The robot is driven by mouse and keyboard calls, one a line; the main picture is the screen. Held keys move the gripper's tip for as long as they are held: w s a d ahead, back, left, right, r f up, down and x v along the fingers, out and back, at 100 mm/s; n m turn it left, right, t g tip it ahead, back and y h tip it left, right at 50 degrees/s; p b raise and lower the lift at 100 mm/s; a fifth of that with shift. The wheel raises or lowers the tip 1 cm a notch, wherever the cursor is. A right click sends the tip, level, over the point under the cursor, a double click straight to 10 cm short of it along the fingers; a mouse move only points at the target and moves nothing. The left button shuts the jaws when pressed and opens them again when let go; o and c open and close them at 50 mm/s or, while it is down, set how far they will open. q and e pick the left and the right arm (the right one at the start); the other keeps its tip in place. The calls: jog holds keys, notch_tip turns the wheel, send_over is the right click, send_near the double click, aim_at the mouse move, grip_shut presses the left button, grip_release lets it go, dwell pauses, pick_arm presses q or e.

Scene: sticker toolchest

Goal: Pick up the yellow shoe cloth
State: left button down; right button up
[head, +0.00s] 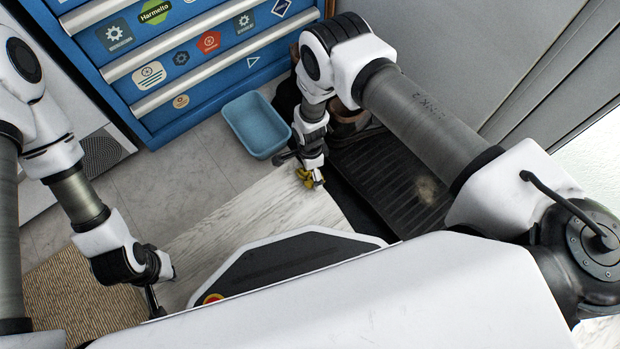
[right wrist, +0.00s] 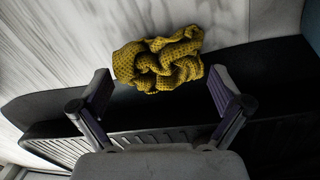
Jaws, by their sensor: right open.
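The crumpled yellow shoe cloth (head: 305,177) lies at the edge of a pale wood-grained surface in the head view, partly covered by my right gripper (head: 313,172). In the right wrist view the knitted cloth (right wrist: 160,60) is bunched up in folds. My right gripper (right wrist: 160,84) is open there, one finger on each side, with the cloth between and just beyond the fingertips. I cannot tell whether the fingers touch it. My left gripper (head: 155,300) hangs at the lower left, away from the cloth, and its jaw opening is not clear.
A blue drawer chest (head: 165,125) with stickers stands at the back left. A blue bin (head: 257,125) sits on the floor before it. A black ribbed tray (head: 385,180) lies right of the pale surface (head: 240,215). A woven mat (head: 75,290) is at lower left.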

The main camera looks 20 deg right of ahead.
jog(key=shift+r, duration=0.1)
jog(key=c, duration=0.4)
jog(key=shift+c, duration=0.2)
notch_tip(320, 180, up, 10)
jog(key=p, duration=0.5)
jog(key=shift+p, duration=0.4)
